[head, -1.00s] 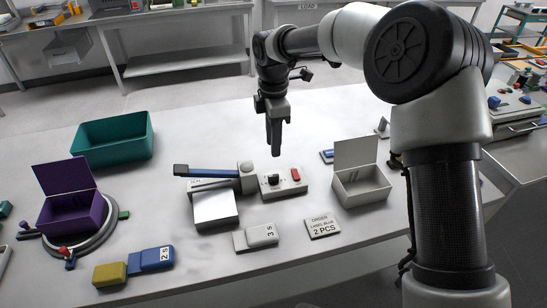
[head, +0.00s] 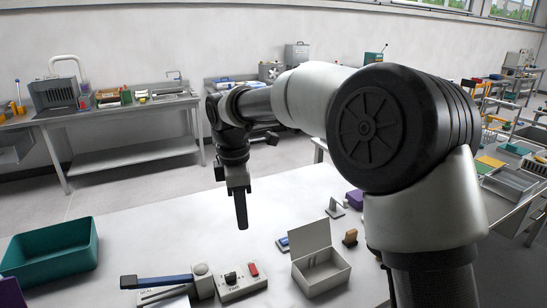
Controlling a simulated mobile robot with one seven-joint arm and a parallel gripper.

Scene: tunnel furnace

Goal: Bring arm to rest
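My arm rises at the right of the head view, reaches left at its elbow and hangs its wrist down. My gripper (head: 241,210) points downward above the white table (head: 180,235), apart from everything on it. It is seen from the side, so the fingers overlap and the gap between them is hidden. Nothing visible hangs from it. In the picture, a grey control box (head: 241,281) with a black knob and a red switch lies below it.
A teal bin (head: 50,252) stands at left. A blue-handled lever device (head: 160,281) is at the bottom. An open white lidded box (head: 322,274) stands right of the control box. Side benches (head: 130,156) line the back wall. The table's middle is clear.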

